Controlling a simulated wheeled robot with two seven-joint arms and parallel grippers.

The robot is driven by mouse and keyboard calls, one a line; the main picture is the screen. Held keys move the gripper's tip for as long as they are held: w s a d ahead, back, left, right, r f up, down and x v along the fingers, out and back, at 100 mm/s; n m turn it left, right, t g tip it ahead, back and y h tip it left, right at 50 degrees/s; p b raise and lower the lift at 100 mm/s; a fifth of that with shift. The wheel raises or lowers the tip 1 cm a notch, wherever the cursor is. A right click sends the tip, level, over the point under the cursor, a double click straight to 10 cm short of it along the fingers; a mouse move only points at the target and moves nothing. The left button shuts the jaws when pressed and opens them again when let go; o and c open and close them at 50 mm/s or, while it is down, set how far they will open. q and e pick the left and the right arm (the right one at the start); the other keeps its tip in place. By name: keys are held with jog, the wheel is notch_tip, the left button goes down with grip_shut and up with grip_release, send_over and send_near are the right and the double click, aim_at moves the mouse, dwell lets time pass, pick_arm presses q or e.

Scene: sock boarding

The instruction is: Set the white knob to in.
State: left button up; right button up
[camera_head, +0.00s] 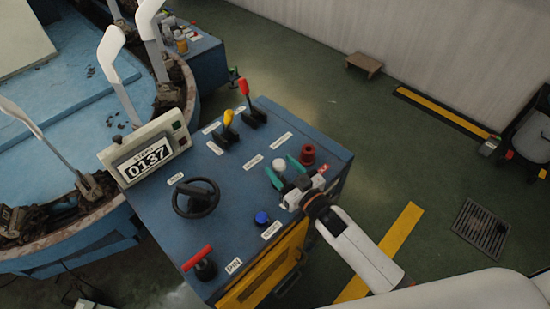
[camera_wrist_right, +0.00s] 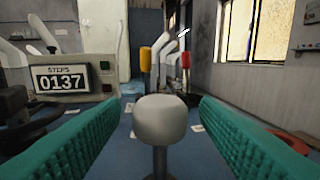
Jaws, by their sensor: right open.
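The white knob (camera_head: 279,165) stands on a thin stem on the blue control panel (camera_head: 225,160), near its right side. In the right wrist view the knob (camera_wrist_right: 160,119) is upright in the middle, between the two teal fingers. My right gripper (camera_head: 284,171) is open around the knob. A gap shows on each side, so neither finger appears to touch it. The panel label close to the knob is partly hidden by the gripper. My left gripper is not in view.
A red round button (camera_head: 308,153) stands just beyond the right finger. A blue button (camera_head: 262,218), a black handwheel (camera_head: 196,197) and a red T-handle (camera_head: 203,265) share the panel. A yellow lever (camera_head: 228,118) and a red lever (camera_head: 244,88) stand behind, near the display (camera_head: 146,161) reading 0137.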

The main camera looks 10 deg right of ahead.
aim_at(280, 174)
jog(key=shift+x, duration=1.85)
jog(key=shift+s, duration=0.1)
grip_shut()
notch_tip(280, 174, down, 3)
jog(key=shift+f+b, duration=0.2)
jog(key=shift+b, duration=0.9)
jog(key=shift+s+r, duration=0.1)
jog(key=shift+c, duration=1.2)
grip_release()
jog(key=shift+o, duration=1.2)
jog(key=shift+d, duration=0.1)
